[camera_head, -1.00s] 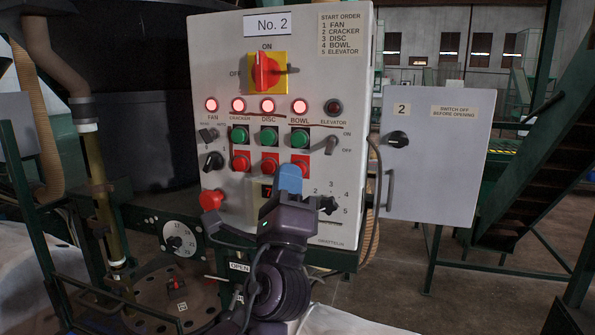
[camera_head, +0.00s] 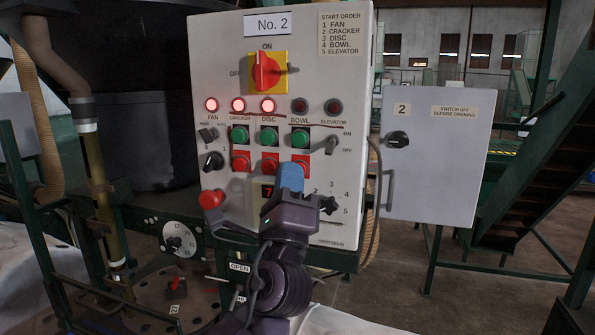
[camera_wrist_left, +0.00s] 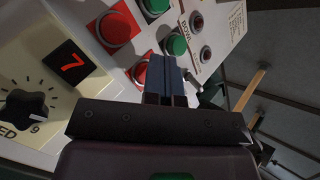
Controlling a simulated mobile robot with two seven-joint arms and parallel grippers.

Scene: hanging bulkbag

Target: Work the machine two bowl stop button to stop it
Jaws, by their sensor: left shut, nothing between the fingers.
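The No. 2 control panel (camera_head: 220,60) fills the middle of the head view. The red bowl stop button (camera_head: 301,159) is in the right column, under the green bowl button (camera_head: 300,138). The bowl lamp (camera_head: 300,105) above is dark. My left gripper (camera_head: 291,170) is shut and empty, its blue fingertips just in front of the bowl stop button and covering part of it. In the left wrist view the fingers (camera_wrist_left: 165,70) overlap the edge of the red button (camera_wrist_left: 139,74); whether they touch it I cannot tell. My right gripper is not in view.
Red fan, cracker and disc lamps are lit; the elevator lamp (camera_head: 333,107) is dark. A red knob (camera_head: 211,199), a display reading 7 (camera_head: 268,192) and a selector (camera_head: 328,205) sit close by. The panel door (camera_head: 450,150) stands to the right.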

